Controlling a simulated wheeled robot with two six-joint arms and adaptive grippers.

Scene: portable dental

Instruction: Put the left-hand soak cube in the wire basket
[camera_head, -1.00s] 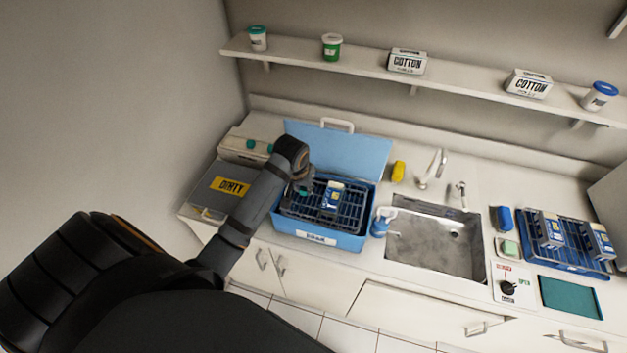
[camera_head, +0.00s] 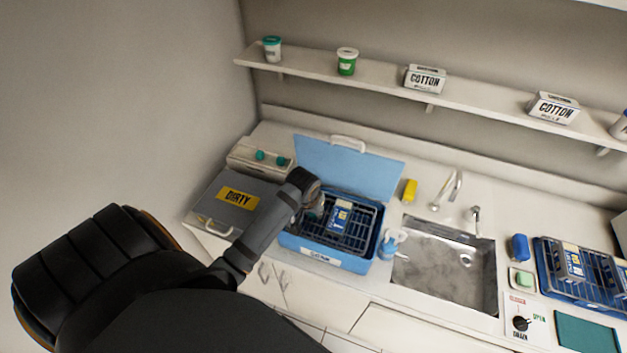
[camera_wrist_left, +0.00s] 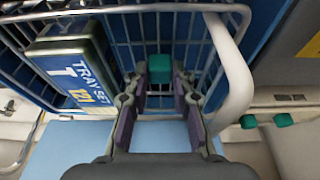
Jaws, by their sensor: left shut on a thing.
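My left gripper (camera_wrist_left: 160,88) is shut on a small teal soak cube (camera_wrist_left: 159,68), held between its fingertips in the left wrist view. In the head view the left gripper (camera_head: 313,211) points down over the left part of the wire basket (camera_head: 352,241); the cube is mostly hidden there. The basket's wires (camera_wrist_left: 128,45) show around the fingers in the wrist view; I cannot tell whether the cube touches its floor. The basket sits inside an open blue tub (camera_head: 350,262). A blue-and-white tray-set pack (camera_head: 341,214) stands in the basket, right of the gripper. My right gripper is not in view.
A grey box marked DIRTY (camera_head: 215,207) stands left of the tub. Behind it is a white box (camera_head: 245,158) with two teal pieces (camera_head: 260,155). The tub's raised lid (camera_head: 350,170) is behind the basket.

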